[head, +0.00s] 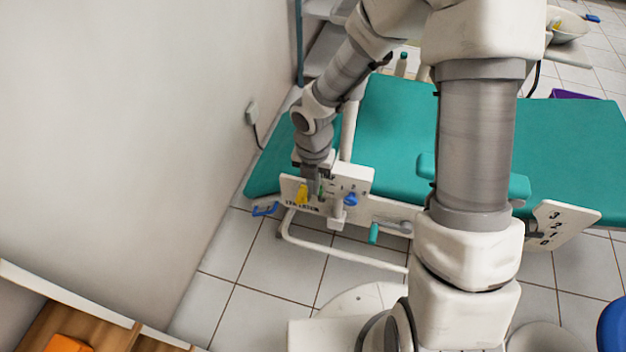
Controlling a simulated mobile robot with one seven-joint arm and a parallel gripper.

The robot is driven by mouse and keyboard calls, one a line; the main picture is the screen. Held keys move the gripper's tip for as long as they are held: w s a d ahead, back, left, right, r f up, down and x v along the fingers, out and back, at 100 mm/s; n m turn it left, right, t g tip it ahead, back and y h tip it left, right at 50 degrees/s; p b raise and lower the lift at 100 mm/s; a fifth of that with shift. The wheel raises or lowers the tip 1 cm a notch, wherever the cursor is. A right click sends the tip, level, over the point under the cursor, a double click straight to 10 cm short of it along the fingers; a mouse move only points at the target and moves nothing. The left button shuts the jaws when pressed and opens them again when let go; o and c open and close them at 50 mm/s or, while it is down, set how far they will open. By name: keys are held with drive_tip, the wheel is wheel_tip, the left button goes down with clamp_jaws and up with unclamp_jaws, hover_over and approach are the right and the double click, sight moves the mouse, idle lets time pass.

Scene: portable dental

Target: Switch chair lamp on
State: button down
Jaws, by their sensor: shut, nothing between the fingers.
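The green dental chair (393,125) fills the middle and right. At its near left corner is a white control panel (287,187) with a yellow part (302,194), a blue knob (350,199) and dark lettering too small to read. My gripper (314,190) is shut and points down at the panel, beside the yellow part. I cannot tell whether it touches the panel. A white post (348,132) rises behind the gripper. The lamp head is not clearly visible, and I cannot tell which control is the lamp switch.
A blue handle (265,209) sticks out left of the panel. A teal lever (374,233) and a white frame tube (310,241) are below it. A wall (130,120) with a socket (252,112) is at left.

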drive_tip(key=p, duration=0.1)
drive_tip(key=g+p, duration=0.1)
drive_tip(key=p, duration=0.1)
drive_tip(key=shift+w+d+r, duration=0.1)
drive_tip(key=shift+w+r, duration=0.15)
drive_tip(key=shift+r, duration=0.15)
drive_tip(key=shift+f, duration=0.25)
drive_tip(key=shift+r, duration=0.15)
drive_tip(key=shift+r+p, duration=0.65)
drive_tip(key=shift+p, duration=0.3)
drive_tip(key=shift+s, duration=0.1)
